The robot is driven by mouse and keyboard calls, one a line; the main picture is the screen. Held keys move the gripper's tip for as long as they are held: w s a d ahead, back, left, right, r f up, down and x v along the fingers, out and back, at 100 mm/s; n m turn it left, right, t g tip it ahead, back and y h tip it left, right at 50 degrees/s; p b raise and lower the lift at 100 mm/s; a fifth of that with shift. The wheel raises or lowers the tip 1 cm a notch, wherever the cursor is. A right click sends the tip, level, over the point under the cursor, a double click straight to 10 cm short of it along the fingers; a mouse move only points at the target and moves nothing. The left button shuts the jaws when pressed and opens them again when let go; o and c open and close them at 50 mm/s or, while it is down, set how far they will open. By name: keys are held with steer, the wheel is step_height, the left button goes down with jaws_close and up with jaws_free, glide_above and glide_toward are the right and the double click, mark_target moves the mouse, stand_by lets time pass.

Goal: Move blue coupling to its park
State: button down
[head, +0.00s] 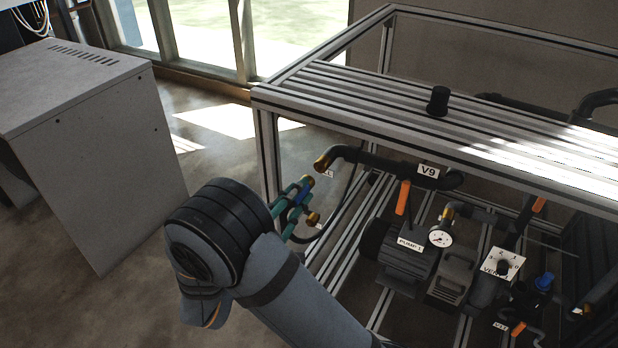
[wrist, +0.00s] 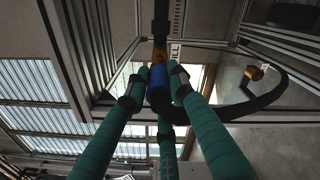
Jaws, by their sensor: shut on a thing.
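The blue coupling (wrist: 158,92) is between the teal fingers of my gripper (wrist: 158,78) in the wrist view. A brass collar (wrist: 160,55) shows at its far end, in line with a black pipe; I cannot tell whether they are joined. In the head view my gripper (head: 300,190) is shut around the coupling at the rack's left front, just below the brass-ended black pipe (head: 345,154) near the V9 label (head: 428,171). Fingers partly hide the coupling there. Another brass fitting (head: 313,218) sits just below right of the fingers. I cannot identify the park.
The aluminium frame (head: 330,108) stands over the pipework, with a black knob (head: 438,101) on top. An orange handle (head: 403,197), a gauge (head: 441,237) and pump 1 (head: 405,255) are to the right. A grey cabinet (head: 85,150) stands left, with open floor between.

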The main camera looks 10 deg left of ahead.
steer(key=shift+v, duration=1.1)
